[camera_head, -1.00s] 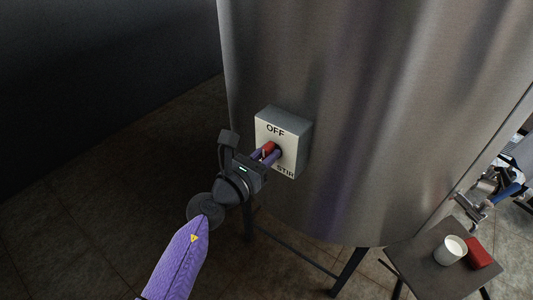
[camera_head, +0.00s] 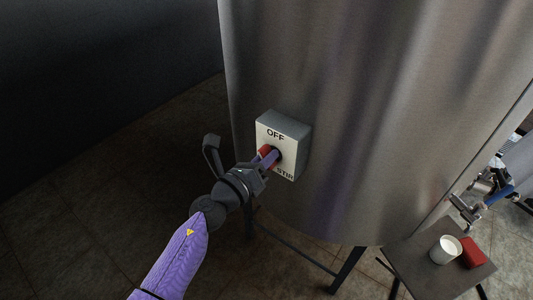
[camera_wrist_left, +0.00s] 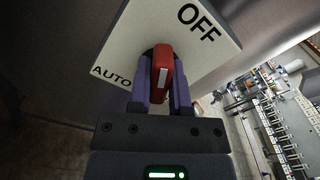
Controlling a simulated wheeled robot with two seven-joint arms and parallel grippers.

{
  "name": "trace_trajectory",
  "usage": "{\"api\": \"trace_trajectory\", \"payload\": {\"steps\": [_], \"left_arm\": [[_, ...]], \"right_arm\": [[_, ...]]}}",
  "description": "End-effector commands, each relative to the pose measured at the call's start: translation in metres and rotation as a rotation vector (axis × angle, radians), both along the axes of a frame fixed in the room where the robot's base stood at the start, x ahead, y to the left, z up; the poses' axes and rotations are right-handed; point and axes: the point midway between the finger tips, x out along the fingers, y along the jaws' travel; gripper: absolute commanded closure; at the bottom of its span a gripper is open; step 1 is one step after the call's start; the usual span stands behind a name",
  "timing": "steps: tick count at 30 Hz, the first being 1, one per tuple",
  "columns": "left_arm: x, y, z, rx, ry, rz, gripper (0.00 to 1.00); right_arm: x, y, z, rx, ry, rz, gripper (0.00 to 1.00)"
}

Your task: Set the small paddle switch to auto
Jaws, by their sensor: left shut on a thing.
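The small paddle switch is a red paddle (camera_wrist_left: 162,68) with a white line, on a light box (camera_head: 291,130) fixed to the tank's steel wall. The box face reads OFF at the top and STIR at the lower right in the head view. In the left wrist view AUTO shows beside the paddle, on the side opposite OFF's corner. My left gripper (camera_head: 268,158) is at the box front, its purple fingers shut on the paddle. It also shows in the left wrist view (camera_wrist_left: 161,85), one finger on each side of the paddle. My right gripper is not in view.
The big steel tank (camera_head: 370,110) fills the middle and right, on dark legs. A small table (camera_head: 437,280) at the lower right holds a white cup (camera_head: 446,250) and a red block (camera_head: 471,252). The floor to the left is clear.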

Motion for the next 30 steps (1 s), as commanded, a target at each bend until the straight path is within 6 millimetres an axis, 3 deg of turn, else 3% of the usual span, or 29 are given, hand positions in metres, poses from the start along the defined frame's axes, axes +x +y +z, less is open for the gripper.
{"api": "trace_trajectory", "payload": {"steps": [30], "left_arm": [[0.001, 0.003, -0.005, -0.714, 0.540, 0.003, 1.00]], "right_arm": [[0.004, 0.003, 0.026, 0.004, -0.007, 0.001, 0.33]]}}
